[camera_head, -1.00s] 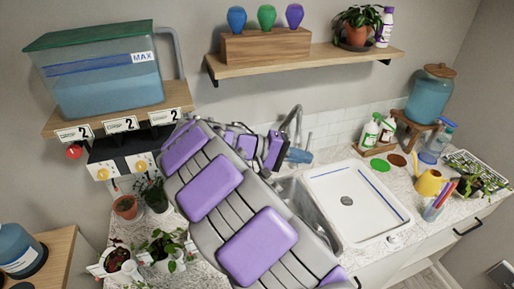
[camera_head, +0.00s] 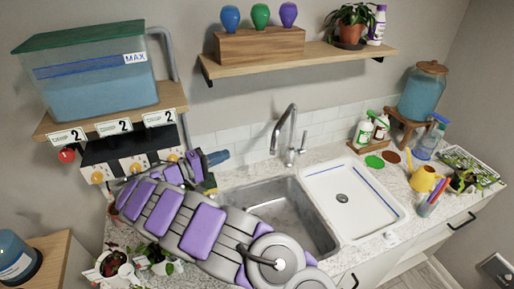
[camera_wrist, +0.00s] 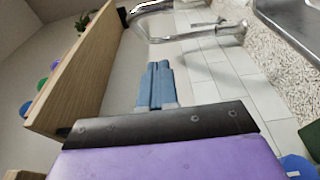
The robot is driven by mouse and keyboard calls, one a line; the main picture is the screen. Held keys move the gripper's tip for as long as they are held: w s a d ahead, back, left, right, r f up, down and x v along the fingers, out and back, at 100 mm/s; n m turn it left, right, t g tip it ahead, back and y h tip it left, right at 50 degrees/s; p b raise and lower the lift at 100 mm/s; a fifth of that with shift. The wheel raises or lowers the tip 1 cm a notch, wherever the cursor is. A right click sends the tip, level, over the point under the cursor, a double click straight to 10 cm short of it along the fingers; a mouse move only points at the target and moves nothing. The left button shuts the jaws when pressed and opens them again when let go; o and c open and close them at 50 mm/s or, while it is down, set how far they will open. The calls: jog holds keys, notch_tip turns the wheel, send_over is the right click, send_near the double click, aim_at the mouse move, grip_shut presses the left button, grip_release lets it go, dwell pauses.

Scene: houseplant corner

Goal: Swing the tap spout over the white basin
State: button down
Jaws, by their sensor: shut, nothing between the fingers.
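The chrome tap (camera_head: 286,122) stands behind the sink, its curved spout hanging down at the left with its mouth (camera_head: 273,151) by the back of the steel basin, not over the white basin (camera_head: 352,207). The white basin is to the right, with a dark drain and blue lines. My gripper (camera_head: 222,157) has blue fingers and is left of the tap, clear of it. The wrist view shows the fingers (camera_wrist: 157,83) together and empty, with the spout (camera_wrist: 150,9) beyond them, apart.
The steel basin (camera_head: 285,205) lies between my arm and the white basin. A wooden shelf (camera_head: 300,62) runs above the tap. Spray bottles (camera_head: 371,128) stand at the back right. A water tank (camera_head: 95,80) and a knob panel (camera_head: 130,160) are at the left. Potted plants (camera_head: 115,268) sit in front.

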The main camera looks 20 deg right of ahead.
jog(key=shift+d, duration=0.1)
jog(key=d+b, duration=0.1)
jog(key=d, duration=1.2)
jog(key=shift+s+b, duration=0.15)
jog(key=shift+b, duration=0.25)
jog(key=shift+s, duration=0.15)
